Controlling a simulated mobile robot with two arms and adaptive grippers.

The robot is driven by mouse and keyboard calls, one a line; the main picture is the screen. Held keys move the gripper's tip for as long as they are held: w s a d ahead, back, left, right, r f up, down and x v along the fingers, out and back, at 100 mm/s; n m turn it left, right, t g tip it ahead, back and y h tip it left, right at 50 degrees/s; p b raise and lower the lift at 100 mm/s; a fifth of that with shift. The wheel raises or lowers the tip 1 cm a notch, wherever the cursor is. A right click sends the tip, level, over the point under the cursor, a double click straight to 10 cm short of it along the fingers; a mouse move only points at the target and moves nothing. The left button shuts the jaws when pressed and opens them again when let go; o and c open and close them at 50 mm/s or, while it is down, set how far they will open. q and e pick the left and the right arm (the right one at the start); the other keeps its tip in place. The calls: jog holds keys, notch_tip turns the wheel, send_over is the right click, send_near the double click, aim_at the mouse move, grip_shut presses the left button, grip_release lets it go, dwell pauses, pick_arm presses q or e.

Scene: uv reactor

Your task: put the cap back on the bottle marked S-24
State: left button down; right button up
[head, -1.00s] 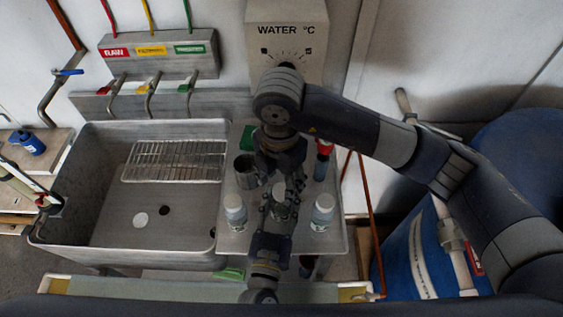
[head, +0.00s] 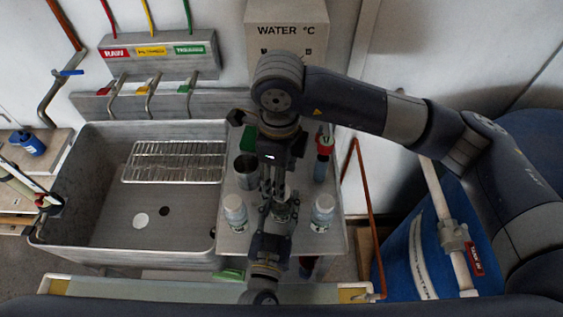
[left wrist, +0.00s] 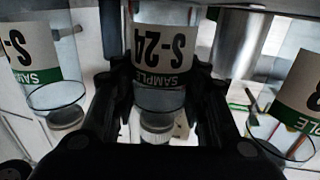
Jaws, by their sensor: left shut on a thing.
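The S-24 bottle (left wrist: 165,45) is clear, with a white and green label, and stands upright on the metal counter. My left gripper (left wrist: 158,95) is shut on it, one finger on each side; in the head view the left gripper (head: 281,219) reaches in from below. A pale ribbed cap-like piece (left wrist: 157,122) shows at the bottle's mouth end; I cannot tell if it is seated. My right gripper (head: 277,194) points down, close over the middle bottle (head: 283,210), its fingers near together. Its tips, and anything between them, are too dark to make out.
A metal cup (head: 246,171) and a red-topped item (head: 324,155) are behind. The sink (head: 95,215), with a wire rack (head: 175,160) and white disc (head: 141,220), lies left.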

jog(key=n, duration=0.4)
jog(key=shift+r, duration=0.25)
jog(key=n, duration=0.3)
jog(key=shift+r+n, duration=0.25)
jog(key=shift+n, duration=0.15)
jog(key=n, duration=0.3)
jog(key=shift+r+n, duration=0.2)
jog(key=shift+n, duration=0.2)
jog(key=n, duration=0.3)
jog(key=shift+d+r, duration=0.1)
jog(key=shift+r, duration=0.1)
jog(key=n, duration=0.4)
jog(key=shift+r, duration=0.25)
jog(key=n, duration=0.4)
jog(key=shift+s+r, duration=0.1)
jog(key=shift+r, duration=0.1)
jog(key=n, duration=0.3)
jog(key=shift+d+r, duration=0.1)
jog(key=shift+r, duration=0.1)
jog(key=n, duration=0.5)
jog(key=shift+r, duration=0.25)
